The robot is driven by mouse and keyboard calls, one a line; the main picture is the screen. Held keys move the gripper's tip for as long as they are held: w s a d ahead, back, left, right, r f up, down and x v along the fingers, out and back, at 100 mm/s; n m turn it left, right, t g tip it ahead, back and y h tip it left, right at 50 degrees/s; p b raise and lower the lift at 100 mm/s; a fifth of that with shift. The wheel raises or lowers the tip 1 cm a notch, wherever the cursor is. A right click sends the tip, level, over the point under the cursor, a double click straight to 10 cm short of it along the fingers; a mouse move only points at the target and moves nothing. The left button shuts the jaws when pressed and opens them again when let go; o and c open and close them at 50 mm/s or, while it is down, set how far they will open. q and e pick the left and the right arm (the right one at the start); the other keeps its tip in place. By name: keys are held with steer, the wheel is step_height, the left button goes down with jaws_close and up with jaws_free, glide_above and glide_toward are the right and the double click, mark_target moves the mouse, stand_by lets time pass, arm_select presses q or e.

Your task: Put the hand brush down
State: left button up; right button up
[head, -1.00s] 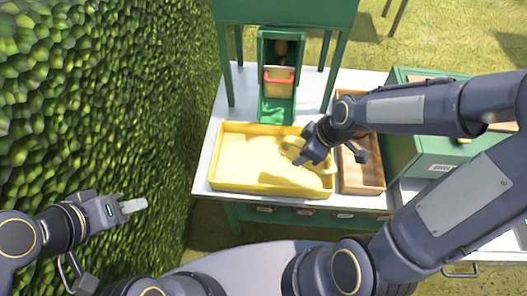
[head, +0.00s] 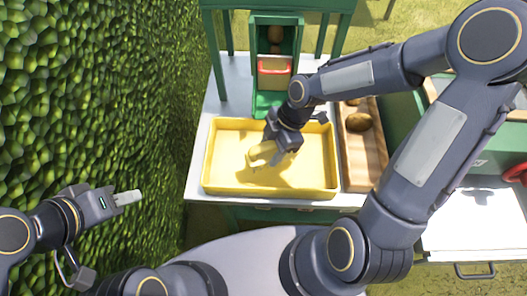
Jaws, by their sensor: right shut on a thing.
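The hand brush (head: 261,154) is yellowish and is partly hidden by my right gripper. My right gripper (head: 277,160) is shut on it, over the middle of the yellow tray (head: 213,160). I cannot tell whether the brush touches the tray floor. My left gripper (head: 130,198) is at the far left beside the green hedge, away from the table; its fingers show as one pale piece, so their opening is unclear.
A wooden box (head: 364,172) with potato-like items stands right of the tray. A green chute (head: 273,102) with a red handle (head: 274,67) stands behind the tray. A green crate (head: 433,135) is at the right. The hedge (head: 95,110) fills the left side.

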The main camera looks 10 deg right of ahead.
steer(key=w+f, duration=0.1)
steer(key=f, duration=0.1)
steer(key=w+a+f, duration=0.1)
steer(key=shift+w+a+f, duration=0.2)
steer(key=shift+w+f, duration=0.15)
steer(key=shift+w, duration=0.05)
steer(key=shift+w+f, duration=0.1)
steer(key=shift+f, duration=1.55)
steer(key=shift+f, duration=0.1)
steer(key=o, duration=1)
